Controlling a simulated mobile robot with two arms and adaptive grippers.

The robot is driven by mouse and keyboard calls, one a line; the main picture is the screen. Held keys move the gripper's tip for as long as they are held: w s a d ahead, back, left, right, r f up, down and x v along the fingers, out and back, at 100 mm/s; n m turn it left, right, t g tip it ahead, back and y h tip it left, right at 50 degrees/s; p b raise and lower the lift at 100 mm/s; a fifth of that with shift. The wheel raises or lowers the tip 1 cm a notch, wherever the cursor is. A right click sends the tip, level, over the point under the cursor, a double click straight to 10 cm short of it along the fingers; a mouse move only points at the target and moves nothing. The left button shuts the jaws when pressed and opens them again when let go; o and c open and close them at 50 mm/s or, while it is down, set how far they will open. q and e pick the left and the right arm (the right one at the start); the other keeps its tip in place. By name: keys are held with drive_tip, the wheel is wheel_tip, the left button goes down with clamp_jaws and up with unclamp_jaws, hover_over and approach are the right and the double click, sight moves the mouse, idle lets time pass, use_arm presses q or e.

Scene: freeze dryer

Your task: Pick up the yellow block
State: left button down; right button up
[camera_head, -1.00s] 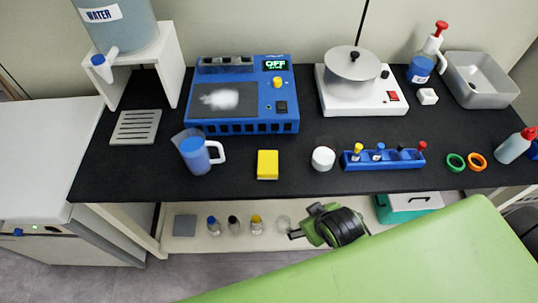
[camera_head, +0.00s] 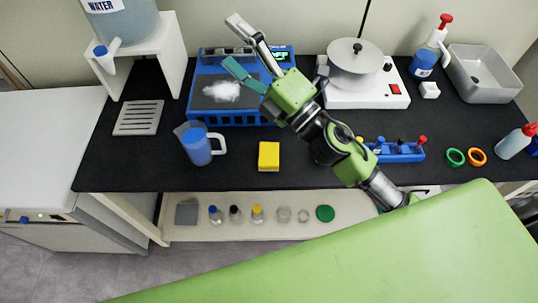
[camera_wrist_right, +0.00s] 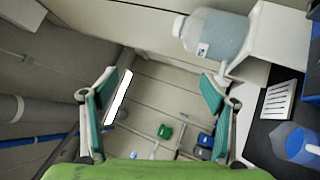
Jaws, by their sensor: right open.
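The yellow block (camera_head: 269,156) lies on the black bench top near its front edge in the head view. My right gripper (camera_head: 237,45) is open and empty, above the blue scale-like device (camera_head: 250,120), behind and higher than the block and apart from it. In the right wrist view my right gripper (camera_wrist_right: 157,95) shows its two teal-padded fingers spread wide with nothing between them. The block does not show in that view. My left gripper is not in view.
My right arm hides part of the blue vial rack (camera_head: 400,152). A white hotplate (camera_head: 370,98) stands behind. The water tank (camera_head: 118,22) is at the back left. Bare bench surrounds the block's front and left.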

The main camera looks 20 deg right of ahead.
drive_tip(key=s+a+n+g+y, duration=0.3)
drive_tip(key=a+n+g+y, duration=0.35)
drive_tip(key=n, duration=0.55)
drive_tip(key=n+g+h, duration=1.1)
drive_tip(key=n+h, duration=0.2)
drive_tip(key=h, duration=0.1)
approach(272, 153)
drive_tip(key=p+x, duration=0.2)
drive_tip(key=x, duration=0.2)
drive_tip(key=shift+r, duration=0.1)
drive_tip(key=p+x, duration=0.2)
drive_tip(key=x, duration=0.2)
drive_tip(key=shift+s+a+f, duration=0.1)
drive_tip(key=shift+a+f, duration=0.05)
drive_tip(key=shift+f, duration=0.05)
drive_tip(key=shift+a+f+p, duration=0.15)
drive_tip(key=shift+f+p, duration=0.15)
drive_tip(key=shift+f, duration=0.3)
drive_tip(key=c, duration=1.2)
